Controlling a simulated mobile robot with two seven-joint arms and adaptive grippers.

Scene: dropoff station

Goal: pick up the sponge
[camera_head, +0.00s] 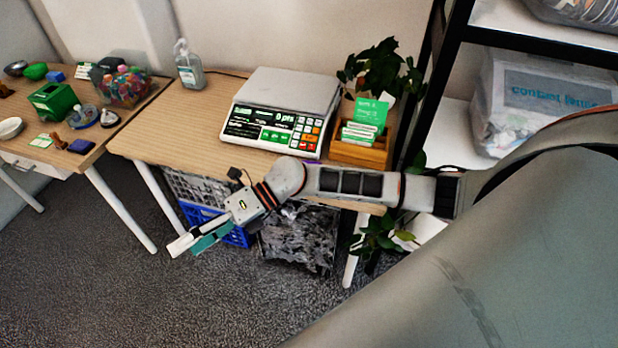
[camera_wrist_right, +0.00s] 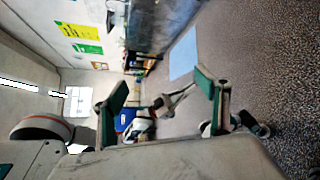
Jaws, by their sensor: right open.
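I cannot tell for certain which thing is the sponge. A dark blue flat block (camera_head: 81,146) lies near the front edge of the left table, and a small blue block (camera_head: 55,76) lies further back; either may be it. My right gripper (camera_head: 190,244) is open and empty. It hangs in front of the middle desk, over the carpet, to the right of the left table and apart from both blocks. Its two fingers also show spread in the right wrist view (camera_wrist_right: 160,98), with nothing between them. My left gripper is not in view.
The left table (camera_head: 105,142) also holds a green box (camera_head: 53,102), a green bowl (camera_head: 34,72) and a tub of colourful items (camera_head: 127,88). The middle desk (camera_head: 160,130) carries a scale (camera_head: 280,108), a sanitizer bottle (camera_head: 188,66) and a wooden card box (camera_head: 360,153). Crates stand below.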

